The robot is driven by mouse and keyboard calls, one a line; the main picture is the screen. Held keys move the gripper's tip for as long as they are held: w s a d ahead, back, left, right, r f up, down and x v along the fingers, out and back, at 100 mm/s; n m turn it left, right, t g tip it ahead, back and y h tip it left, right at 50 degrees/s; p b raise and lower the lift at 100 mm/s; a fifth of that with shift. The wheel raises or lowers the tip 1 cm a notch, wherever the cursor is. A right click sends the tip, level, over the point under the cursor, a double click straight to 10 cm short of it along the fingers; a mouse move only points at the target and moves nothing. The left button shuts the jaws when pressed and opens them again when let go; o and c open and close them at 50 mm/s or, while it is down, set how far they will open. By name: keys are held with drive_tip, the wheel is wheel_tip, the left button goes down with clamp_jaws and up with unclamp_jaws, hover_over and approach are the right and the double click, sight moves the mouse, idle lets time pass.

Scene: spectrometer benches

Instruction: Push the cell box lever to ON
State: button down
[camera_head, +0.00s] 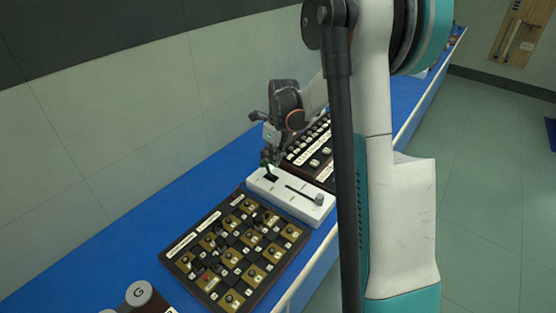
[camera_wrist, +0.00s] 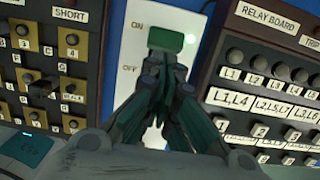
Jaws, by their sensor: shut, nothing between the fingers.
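The cell box is a white box (camera_head: 290,194) on the blue bench, between two dark boards. In the wrist view its white face (camera_wrist: 182,22) carries the labels ON, farther up, and OFF, lower. Its lever has a green handle (camera_wrist: 166,40), which shows beside the ON label; the lever's foot is hidden behind my fingers. My gripper (camera_wrist: 165,66) is shut and empty, its fingertips right at the near side of the green handle. I cannot tell whether they touch it. In the head view my gripper (camera_head: 268,150) is over the far end of the box.
A dark board with brass squares (camera_head: 238,250) lies on the near side of the box. The relay board (camera_wrist: 265,80) stands close on the right in the wrist view. A grey slider knob (camera_head: 318,199) is at the box's other end. A wall runs behind the bench.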

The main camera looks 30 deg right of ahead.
drive_tip(key=shift+w+a+r, duration=0.1)
drive_tip(key=shift+w+a, duration=0.05)
drive_tip(key=shift+w, duration=0.25)
drive_tip(key=shift+w, duration=0.15)
idle(0.4)
drive_tip(key=shift+s+r, duration=0.1)
drive_tip(key=shift+s, duration=0.1)
wheel_tip(320, 180, up, 11)
drive_tip(key=s+p, duration=0.1)
drive_tip(key=p, duration=0.2)
drive_tip(key=shift+s+d+r, duration=0.15)
drive_tip(key=shift+d, duration=0.1)
